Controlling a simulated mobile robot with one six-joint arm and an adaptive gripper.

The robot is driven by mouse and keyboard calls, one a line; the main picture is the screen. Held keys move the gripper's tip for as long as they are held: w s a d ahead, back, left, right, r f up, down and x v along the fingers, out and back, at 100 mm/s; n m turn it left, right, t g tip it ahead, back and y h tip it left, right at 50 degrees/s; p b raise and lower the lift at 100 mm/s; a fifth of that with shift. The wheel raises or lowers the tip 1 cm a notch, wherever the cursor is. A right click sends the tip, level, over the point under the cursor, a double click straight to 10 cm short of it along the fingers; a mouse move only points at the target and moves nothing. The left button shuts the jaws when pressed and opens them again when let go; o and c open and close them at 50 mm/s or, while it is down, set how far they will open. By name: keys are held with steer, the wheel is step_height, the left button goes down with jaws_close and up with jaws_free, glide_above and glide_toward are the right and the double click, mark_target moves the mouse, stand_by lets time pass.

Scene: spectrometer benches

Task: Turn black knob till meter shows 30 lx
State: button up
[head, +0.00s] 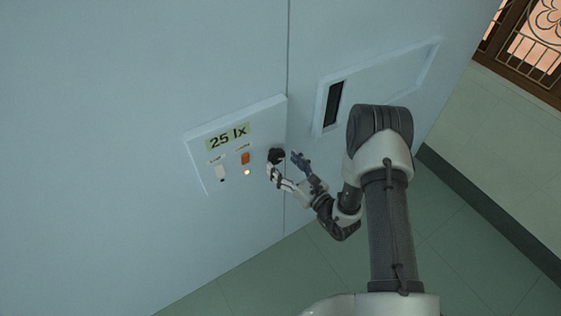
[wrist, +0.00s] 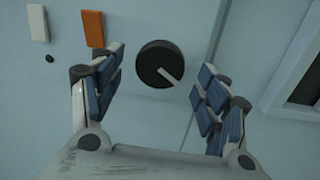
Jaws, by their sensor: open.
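The black knob (head: 276,156) sits at the right side of a pale control panel on the wall. In the wrist view the knob (wrist: 160,64) is round, with a white pointer line aimed to the lower right. The meter (head: 229,137) above the switches reads 25 lx. My gripper (head: 284,164) is at the knob in the head view. In the wrist view my gripper (wrist: 163,78) is open, with one finger on each side of the knob and a visible gap on both sides.
Left of the knob are an orange switch (head: 245,158) and a white switch (head: 221,173). A small light (head: 247,173) glows below the orange switch. A recessed panel with a dark slot (head: 333,105) is on the wall to the right.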

steer(key=shift+x, duration=1.2)
steer(key=shift+c, duration=0.5)
